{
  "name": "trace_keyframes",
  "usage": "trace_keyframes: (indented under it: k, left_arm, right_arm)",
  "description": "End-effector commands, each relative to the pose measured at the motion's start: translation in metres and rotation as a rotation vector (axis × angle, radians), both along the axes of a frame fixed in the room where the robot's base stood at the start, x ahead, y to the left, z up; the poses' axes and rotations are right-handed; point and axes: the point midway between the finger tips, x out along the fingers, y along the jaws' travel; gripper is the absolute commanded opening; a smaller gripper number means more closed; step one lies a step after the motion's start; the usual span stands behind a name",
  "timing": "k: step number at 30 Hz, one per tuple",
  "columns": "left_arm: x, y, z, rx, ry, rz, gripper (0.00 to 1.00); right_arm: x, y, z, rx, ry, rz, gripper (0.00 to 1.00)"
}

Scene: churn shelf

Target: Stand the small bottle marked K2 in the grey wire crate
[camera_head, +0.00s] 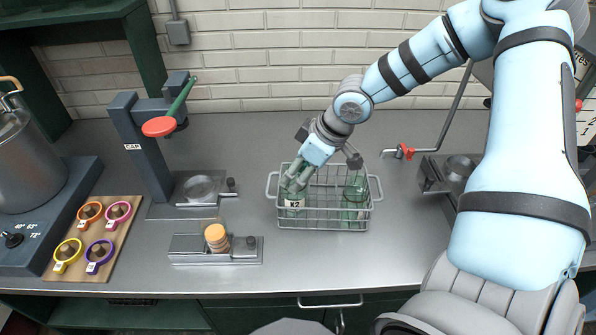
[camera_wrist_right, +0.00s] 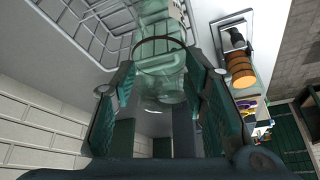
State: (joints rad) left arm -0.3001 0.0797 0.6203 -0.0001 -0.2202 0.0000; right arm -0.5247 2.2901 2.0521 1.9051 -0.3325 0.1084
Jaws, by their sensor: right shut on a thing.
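The grey wire crate (camera_head: 323,227) stands on the counter in the middle of the head view; its wires also show in the right wrist view (camera_wrist_right: 90,30). The small bottle marked K2 (camera_head: 294,203) is clear green glass and is at the crate's left end, behind the front wires. My right gripper (camera_head: 297,178) reaches down to it from above and is shut on its upper part. The bottle (camera_wrist_right: 160,70) lies between the fingers in the right wrist view. Whether its base touches the crate floor is hard to tell. My left gripper is not in view.
Another green glass bottle (camera_head: 355,200) is in the crate's right part. A capping press (camera_head: 150,150) with a red-ended lever stands to the left. Coloured rings lie on a board (camera_head: 62,270).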

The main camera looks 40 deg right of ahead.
Motion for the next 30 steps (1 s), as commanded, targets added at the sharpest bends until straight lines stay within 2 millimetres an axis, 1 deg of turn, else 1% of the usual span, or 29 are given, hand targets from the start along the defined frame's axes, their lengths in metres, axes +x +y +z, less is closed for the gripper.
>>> trace_keyframes:
  k: [5, 15, 25, 30]
  left_arm:
    - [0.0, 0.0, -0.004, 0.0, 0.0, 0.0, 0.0]
    - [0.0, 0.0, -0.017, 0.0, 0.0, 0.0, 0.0]
    - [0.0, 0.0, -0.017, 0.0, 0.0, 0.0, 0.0]
    - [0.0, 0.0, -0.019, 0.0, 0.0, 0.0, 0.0]
  right_arm:
    - [0.0, 0.0, -0.005, 0.0, 0.0, 0.0, 0.02]
    - [0.0, 0.0, -0.022, 0.0, 0.001, 0.0, 0.02]
    - [0.0, 0.0, -0.022, 0.0, 0.0, 0.0, 0.02]
    - [0.0, 0.0, -0.027, 0.0, 0.0, 0.0, 0.02]
